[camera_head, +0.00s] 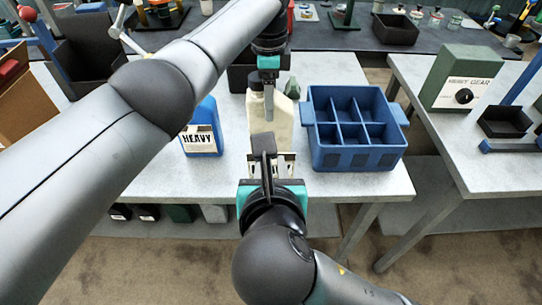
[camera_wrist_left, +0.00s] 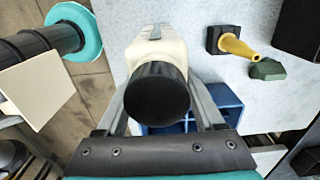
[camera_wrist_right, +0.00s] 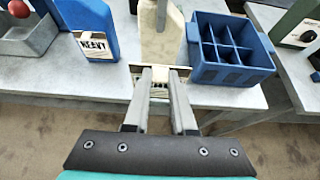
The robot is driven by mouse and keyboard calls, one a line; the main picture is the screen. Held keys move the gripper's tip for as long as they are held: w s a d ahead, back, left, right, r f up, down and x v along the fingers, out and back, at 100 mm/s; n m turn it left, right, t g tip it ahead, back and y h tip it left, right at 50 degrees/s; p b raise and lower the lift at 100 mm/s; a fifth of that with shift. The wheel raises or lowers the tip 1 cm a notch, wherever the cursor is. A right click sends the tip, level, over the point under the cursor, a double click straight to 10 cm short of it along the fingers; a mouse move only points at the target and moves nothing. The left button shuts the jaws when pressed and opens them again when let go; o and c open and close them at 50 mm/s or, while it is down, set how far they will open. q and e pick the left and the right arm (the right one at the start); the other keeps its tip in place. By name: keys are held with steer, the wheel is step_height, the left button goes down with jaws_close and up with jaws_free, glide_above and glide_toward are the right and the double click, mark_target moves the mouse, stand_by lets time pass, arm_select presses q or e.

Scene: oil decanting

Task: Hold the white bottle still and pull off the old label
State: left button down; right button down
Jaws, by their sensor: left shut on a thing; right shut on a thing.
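The white bottle (camera_head: 284,127) stands upright on the table, its front bare and cream. My left gripper (camera_head: 268,92) comes from above and is shut on its top. The black cap (camera_wrist_left: 157,95) shows between the left fingers in the left wrist view. My right gripper (camera_head: 264,155) is shut on the old label (camera_head: 285,167), in front of the bottle. The label (camera_wrist_right: 137,73) also shows in the right wrist view, behind the fingertips and overlapping the bottle's lower edge. It looks apart from the bottle. Fingers hide the label's middle, and its text is unreadable.
A blue jug (camera_head: 201,128) labelled HEAVY stands left of the bottle. A blue divided crate (camera_head: 358,158) stands close on its right. A yellow funnel (camera_wrist_left: 235,46) lies behind. The table's front edge is near my right gripper; a second table (camera_head: 450,160) stands right.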

arm_select(q)
steer(key=shift+r, duration=0.15)
jaws_free()
step_height(320, 180, up, 12)
stand_by(0.7)
